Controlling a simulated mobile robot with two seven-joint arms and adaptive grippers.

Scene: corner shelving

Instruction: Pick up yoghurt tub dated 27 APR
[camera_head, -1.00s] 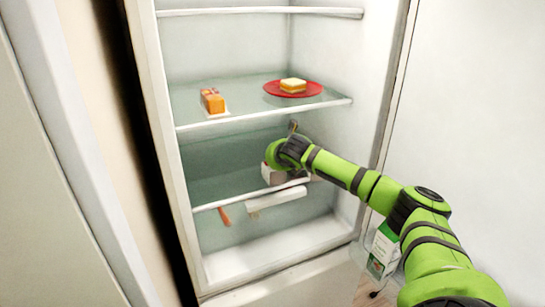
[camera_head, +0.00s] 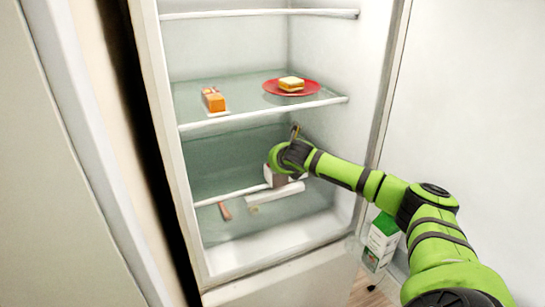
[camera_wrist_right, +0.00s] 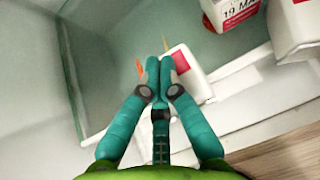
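My right gripper (camera_wrist_right: 159,66) has its teal fingertips drawn together over the glass shelf, with nothing visible between them. A white tub with a red label (camera_wrist_right: 193,75) is just right of the fingertips, partly behind one finger; its date cannot be read. A white tub with "19 MA" printed on it (camera_wrist_right: 232,10) stands beyond it, cut by the top edge. In the head view my right gripper (camera_head: 284,160) reaches into the fridge at the middle shelf, with a white item (camera_head: 268,174) partly hidden behind it. No date 27 APR is legible. My left gripper is not in view.
Another white tub (camera_wrist_right: 296,32) stands at the right of the wrist view. The shelf above holds an orange item (camera_head: 213,100) and a red plate (camera_head: 268,86) with a sandwich. A green-and-white carton (camera_head: 384,236) is at the fridge door.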

